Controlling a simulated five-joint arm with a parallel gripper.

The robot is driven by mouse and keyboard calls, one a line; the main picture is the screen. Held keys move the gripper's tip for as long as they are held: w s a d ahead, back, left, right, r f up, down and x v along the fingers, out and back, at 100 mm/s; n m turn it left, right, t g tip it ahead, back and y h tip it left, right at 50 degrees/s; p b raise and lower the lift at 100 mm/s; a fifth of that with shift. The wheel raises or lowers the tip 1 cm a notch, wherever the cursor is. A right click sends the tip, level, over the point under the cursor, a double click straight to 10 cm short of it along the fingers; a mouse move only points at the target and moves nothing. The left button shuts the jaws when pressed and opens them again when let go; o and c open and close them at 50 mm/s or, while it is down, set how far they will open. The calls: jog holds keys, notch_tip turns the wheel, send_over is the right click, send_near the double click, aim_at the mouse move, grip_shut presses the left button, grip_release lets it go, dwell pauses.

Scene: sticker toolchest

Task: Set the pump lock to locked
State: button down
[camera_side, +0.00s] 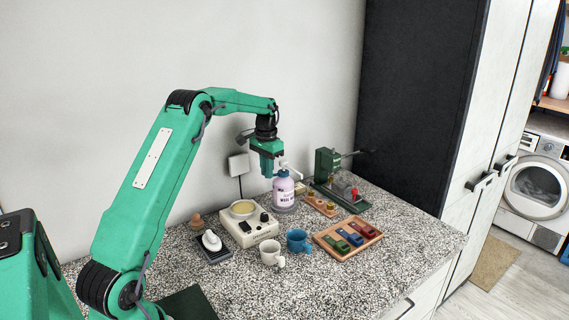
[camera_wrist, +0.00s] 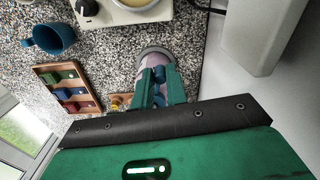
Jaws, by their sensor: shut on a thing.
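The pump bottle (camera_side: 284,191) is pale pink-lilac with dark lettering. It stands upright on a round grey base on the counter, with a white pump head (camera_side: 286,166) on top. My gripper (camera_side: 276,166) points down over the bottle top, its jaws shut on the pump head. In the wrist view my gripper (camera_wrist: 161,77) has its two green fingers on either side of the pump top, with the bottle's lilac body (camera_wrist: 156,60) showing behind them. The fingers hide most of the pump head and its lock, so I cannot read the lock's setting.
A cream device with a round dish (camera_side: 247,223) stands left of the bottle. A blue mug (camera_side: 298,241) and a white mug (camera_side: 271,252) stand in front. A wooden tray (camera_side: 330,248) with coloured blocks is at front right. A green vise-like tool (camera_side: 327,165) stands behind right.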

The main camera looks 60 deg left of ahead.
jog(key=shift+w+a+r, duration=0.1)
jog(key=shift+w, duration=0.05)
jog(key=c, duration=1.7)
grip_release()
jog(key=shift+r, duration=3.9)
